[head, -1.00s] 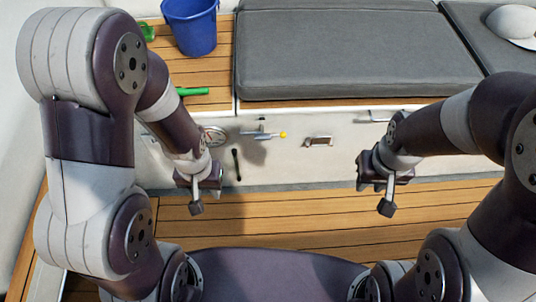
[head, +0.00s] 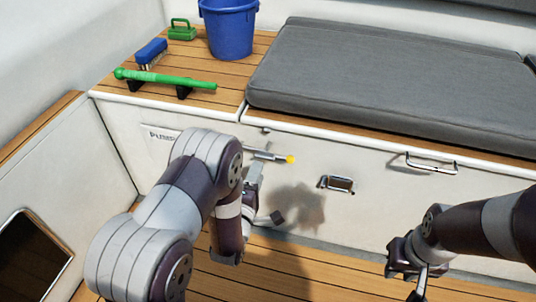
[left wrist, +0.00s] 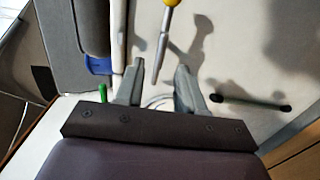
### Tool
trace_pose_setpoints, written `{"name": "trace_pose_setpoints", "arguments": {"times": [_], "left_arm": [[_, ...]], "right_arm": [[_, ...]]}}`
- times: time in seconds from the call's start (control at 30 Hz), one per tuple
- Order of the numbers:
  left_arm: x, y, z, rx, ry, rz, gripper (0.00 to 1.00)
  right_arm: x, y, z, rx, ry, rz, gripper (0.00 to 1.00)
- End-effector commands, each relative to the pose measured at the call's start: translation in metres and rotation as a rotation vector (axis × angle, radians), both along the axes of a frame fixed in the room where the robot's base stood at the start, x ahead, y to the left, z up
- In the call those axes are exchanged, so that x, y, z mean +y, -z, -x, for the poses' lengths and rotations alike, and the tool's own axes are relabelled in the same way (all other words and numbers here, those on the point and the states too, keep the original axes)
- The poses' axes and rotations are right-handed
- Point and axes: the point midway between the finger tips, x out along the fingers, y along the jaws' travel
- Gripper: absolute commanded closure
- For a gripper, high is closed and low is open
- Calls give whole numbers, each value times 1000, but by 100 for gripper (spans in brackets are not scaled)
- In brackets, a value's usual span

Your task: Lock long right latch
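The long latch (head: 268,155) is a metal lever with a yellow tip on the white locker front. It lies nearly level in the head view, its tip to the right. In the left wrist view the lever (left wrist: 160,42) runs down from its yellow tip (left wrist: 170,3) toward the gap between the fingers. My left gripper (head: 266,196) is open just below the lever; whether it touches it I cannot tell. My left arm hides part of the locker front near the latch. My right gripper (head: 418,284) hangs at the lower right, away from the latch; its finger gap is unclear.
A recessed metal catch (head: 337,184) and a handle (head: 431,163) are on the locker front to the right. A grey cushion (head: 380,85), blue bucket (head: 229,30), blue brush (head: 151,52) and green bar (head: 165,78) lie above.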

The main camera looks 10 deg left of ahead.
Motion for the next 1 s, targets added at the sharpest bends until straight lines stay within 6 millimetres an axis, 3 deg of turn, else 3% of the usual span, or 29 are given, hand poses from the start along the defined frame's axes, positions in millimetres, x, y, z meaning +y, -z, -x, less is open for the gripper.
{"name": "trace_pose_setpoints", "arguments": {"times": [0.1, 0.33, 0.5, 0.73, 0.77, 0.87, 1.0], "left_arm": [[-1, 7, -32, -4, 0, -1, 62], [-3, 6, -81, -1, 1, -3, 62], [-4, 2, -96, 1, 1, -4, 62], [-3, 1, -97, 2, 1, -4, 62], [-3, 1, -97, 2, 1, -4, 65], [-3, 1, -97, 2, 1, -4, 98], [-3, 1, -97, 2, 1, -4, 100]], "right_arm": [[0, 21, 0, 1, 0, 0, 70], [0, 42, 0, 1, 0, 0, 70], [0, 46, 0, 1, 0, 0, 70], [0, 45, 0, 0, 0, 0, 70], [0, 45, 0, 0, 0, 0, 70], [0, 45, 0, 0, 0, 0, 70], [0, 45, 0, 0, 0, 0, 70]]}}
